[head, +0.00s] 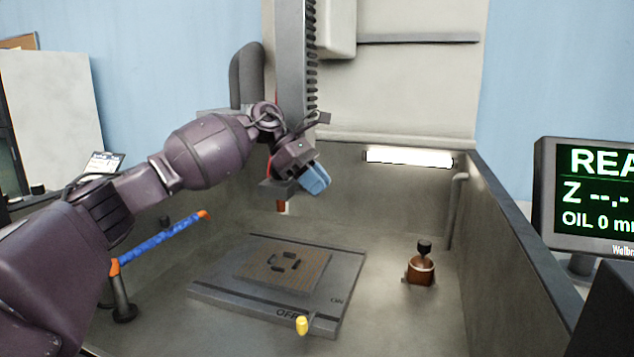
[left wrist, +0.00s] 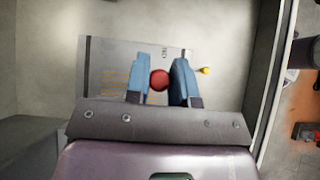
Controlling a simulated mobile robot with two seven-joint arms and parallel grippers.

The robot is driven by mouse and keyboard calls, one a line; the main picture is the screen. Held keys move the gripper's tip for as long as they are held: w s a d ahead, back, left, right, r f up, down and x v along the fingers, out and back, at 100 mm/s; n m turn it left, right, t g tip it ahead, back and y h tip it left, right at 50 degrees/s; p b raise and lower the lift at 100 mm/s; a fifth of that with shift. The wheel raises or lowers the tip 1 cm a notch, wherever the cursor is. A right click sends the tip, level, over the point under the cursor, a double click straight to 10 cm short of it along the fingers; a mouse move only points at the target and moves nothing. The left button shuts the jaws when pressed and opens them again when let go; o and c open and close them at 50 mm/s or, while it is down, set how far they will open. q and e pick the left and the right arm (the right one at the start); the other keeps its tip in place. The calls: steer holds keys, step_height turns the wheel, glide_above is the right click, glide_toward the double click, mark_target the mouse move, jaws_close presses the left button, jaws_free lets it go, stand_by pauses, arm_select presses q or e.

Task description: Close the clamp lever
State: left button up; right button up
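My left gripper (head: 316,184) is beside a dark block (head: 277,191) at the lower end of the vertical column. In the left wrist view, a red ball knob (left wrist: 159,80), apparently the clamp lever's end, sits between the two blue fingers of my left gripper (left wrist: 160,75). My right gripper is out of view.
Below lies a grey plate (head: 215,292) marked ON and OFF, with a yellow-knobbed handle (head: 302,325). A brown pot (head: 421,270) stands at the right. A blue hose (head: 165,240) is at the left. Tank walls (head: 525,225) enclose the area. A screen (head: 590,195) stands outside right.

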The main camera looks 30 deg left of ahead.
arm_select(q)
steer(key=o, duration=0.4)
steer(key=v, duration=1)
steer(key=shift+s+a+r, duration=0.1)
steer(key=shift+a+r, duration=0.15)
steer(key=shift+r, duration=0.1)
steer(key=shift+c, duration=0.4)
